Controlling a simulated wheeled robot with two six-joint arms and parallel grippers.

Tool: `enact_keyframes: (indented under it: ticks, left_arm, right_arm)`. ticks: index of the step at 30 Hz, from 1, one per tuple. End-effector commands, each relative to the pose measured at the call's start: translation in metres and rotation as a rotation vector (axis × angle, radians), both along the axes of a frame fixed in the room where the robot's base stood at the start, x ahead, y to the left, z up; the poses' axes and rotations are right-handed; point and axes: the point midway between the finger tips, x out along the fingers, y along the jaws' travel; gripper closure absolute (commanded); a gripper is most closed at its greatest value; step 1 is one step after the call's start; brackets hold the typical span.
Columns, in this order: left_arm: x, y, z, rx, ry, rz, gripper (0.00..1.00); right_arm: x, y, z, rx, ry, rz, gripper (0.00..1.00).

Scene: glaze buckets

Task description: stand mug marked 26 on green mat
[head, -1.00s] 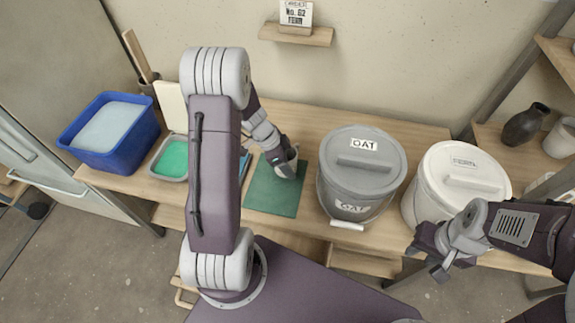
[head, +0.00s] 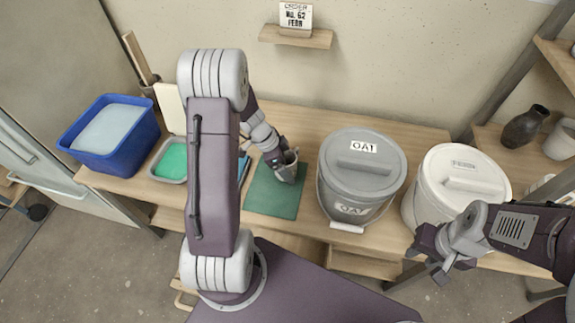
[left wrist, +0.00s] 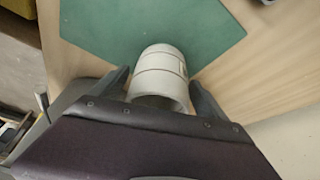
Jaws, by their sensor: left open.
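A pale grey mug (head: 287,171) stands on the green mat (head: 262,194), near the mat's back right part, and looks upright. In the left wrist view the mug (left wrist: 160,72) shows its open rim toward my gripper, with the mat (left wrist: 100,30) beyond. A small label shows on its side, but I cannot read its number. My left gripper (head: 278,158) is open, with its fingers on either side of the mug; in the left wrist view the fingers (left wrist: 160,95) show gaps to it. My right gripper (head: 430,256) is open and empty in front of the white bucket.
A grey lidded bucket (head: 362,172) marked OAT stands right of the mat, with a white lidded bucket (head: 455,190) beyond it. A tray of green glaze (head: 172,160) and a blue tub (head: 112,135) are at the left. A sign (head: 295,15) stands on a wall shelf.

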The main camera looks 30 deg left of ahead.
Motion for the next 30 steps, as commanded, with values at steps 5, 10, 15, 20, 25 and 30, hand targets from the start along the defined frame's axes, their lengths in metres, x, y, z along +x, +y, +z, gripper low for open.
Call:
enact_keyframes:
  ticks: [5, 10, 15, 20, 25, 30]
  left_arm:
    - [-0.010, 0.016, 0.049, 0.002, -0.004, 0.002, 0.15]
    - [-0.019, 0.028, 0.083, 0.003, -0.004, 0.002, 0.15]
    - [-0.024, 0.033, 0.098, 0.001, 0.000, 0.000, 0.15]
    - [-0.026, 0.033, 0.100, 0.001, 0.005, 0.004, 0.15]
    - [-0.051, -0.002, 0.098, 0.026, 0.142, 0.183, 0.15]
    - [-0.099, -0.043, 0.096, 0.105, 0.276, 0.554, 0.15]
  right_arm:
    - [0.000, 0.000, 0.015, 0.000, 0.000, 0.000, 0.66]
    - [0.000, 0.000, 0.022, 0.000, 0.000, 0.000, 0.66]
    - [0.000, 0.000, 0.025, 0.000, 0.000, 0.000, 0.66]
    - [0.000, 0.000, 0.024, 0.000, 0.000, 0.000, 0.66]
    - [0.000, 0.000, 0.024, 0.000, 0.000, 0.000, 0.66]
    - [0.000, 0.000, 0.024, 0.000, 0.000, 0.000, 0.66]
